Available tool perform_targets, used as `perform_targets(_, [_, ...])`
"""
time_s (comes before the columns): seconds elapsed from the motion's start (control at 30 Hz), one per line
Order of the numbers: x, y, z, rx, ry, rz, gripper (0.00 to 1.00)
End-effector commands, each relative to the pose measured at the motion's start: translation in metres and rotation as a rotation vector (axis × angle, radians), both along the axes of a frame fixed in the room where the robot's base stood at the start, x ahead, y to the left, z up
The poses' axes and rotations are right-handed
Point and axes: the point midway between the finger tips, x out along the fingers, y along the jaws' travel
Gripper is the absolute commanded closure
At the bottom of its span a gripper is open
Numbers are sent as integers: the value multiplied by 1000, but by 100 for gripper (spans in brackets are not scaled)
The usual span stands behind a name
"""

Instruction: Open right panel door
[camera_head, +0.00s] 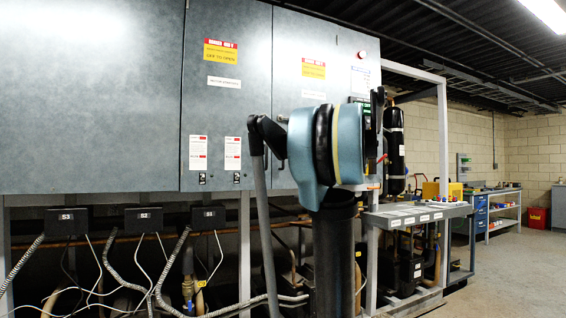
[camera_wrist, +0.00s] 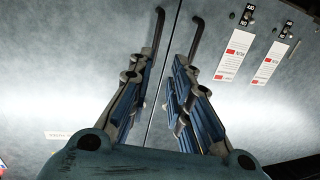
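The grey right panel door (camera_head: 292,35) looks shut and flush in the head view. It carries a red and yellow warning sign (camera_head: 313,69), and my arm hides its lower part. A straight door seam (camera_wrist: 163,90) runs between the fingers. The panel door (camera_wrist: 60,70) is on the left of that seam, in a turned-over view. I cannot make out the fingers in the head view.
The neighbouring door (camera_head: 228,115) has two red-and-white labels (camera_head: 198,152); they also show in the wrist view (camera_wrist: 235,55). Black boxes (camera_head: 143,219) with loose cables hang below the cabinet. A workbench (camera_head: 420,212) stands right of my arm. Open floor (camera_head: 510,270) lies farther right.

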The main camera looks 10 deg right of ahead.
Motion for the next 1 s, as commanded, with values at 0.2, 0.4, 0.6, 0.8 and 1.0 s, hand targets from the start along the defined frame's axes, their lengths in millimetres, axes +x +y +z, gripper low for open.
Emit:
perform_targets(0.2, [14, 1, 6, 0, -18, -7, 81])
perform_targets(0.4, [41, 17, 6, 0, -17, -5, 81])
perform_targets(0.6, [72, 35, 5, 0, -16, -5, 81])
perform_targets(0.8, [103, 52, 5, 0, -16, -5, 81])
perform_targets(1.0, [131, 68, 5, 0, -16, -6, 81])
